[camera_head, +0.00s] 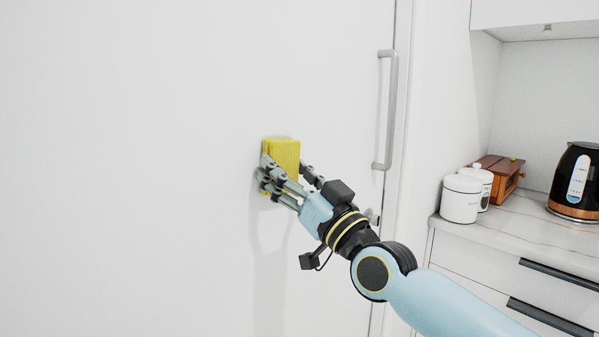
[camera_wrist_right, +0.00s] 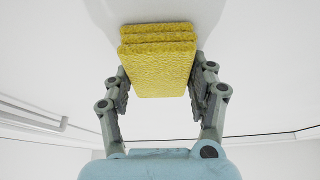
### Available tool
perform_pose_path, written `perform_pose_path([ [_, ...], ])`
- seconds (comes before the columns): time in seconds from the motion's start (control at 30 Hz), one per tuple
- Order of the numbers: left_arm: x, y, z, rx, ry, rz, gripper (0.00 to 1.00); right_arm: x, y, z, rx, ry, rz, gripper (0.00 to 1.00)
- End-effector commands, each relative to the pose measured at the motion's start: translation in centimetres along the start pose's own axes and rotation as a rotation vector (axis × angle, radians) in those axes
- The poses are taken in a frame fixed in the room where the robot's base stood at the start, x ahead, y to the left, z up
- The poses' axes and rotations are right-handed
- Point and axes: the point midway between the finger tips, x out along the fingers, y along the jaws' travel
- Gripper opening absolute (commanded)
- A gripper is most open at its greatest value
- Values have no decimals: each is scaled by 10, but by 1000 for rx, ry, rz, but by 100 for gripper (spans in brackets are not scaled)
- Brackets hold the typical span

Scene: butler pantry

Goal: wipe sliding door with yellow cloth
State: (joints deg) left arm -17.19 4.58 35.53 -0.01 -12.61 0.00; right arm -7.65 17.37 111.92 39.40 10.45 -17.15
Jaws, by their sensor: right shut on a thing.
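The white sliding door (camera_head: 140,150) fills the left and middle of the head view, with a long vertical metal handle (camera_head: 391,110) near its right edge. My right gripper (camera_head: 283,175) is shut on the folded yellow cloth (camera_head: 285,153) in front of the door, left of the handle. In the right wrist view the cloth (camera_wrist_right: 160,70) sits between both fingers of the gripper (camera_wrist_right: 158,90) as a thick folded pad. Its far end is at or close to the white surface; I cannot tell whether it touches. My left gripper is not in view.
At the right, a marble counter (camera_head: 520,230) holds white canisters (camera_head: 461,198), a brown wooden box (camera_head: 503,178) and a black kettle (camera_head: 577,180). Drawers with dark handles (camera_head: 567,282) are below, and a cabinet hangs above. The door face left of my gripper is clear.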

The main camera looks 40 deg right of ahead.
Motion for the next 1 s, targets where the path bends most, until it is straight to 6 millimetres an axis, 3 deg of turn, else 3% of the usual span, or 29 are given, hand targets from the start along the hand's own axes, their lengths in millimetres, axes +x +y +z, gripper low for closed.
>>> perform_pose_path([
  [0.2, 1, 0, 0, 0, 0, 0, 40, 1, -8, -1, 0, 1, 0, 32],
  [0.53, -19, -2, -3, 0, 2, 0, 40, 6, -8, -18, 0, 1, 0, 32],
  [1.0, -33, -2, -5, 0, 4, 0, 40, 5, 29, -20, -1, 0, 0, 32],
])
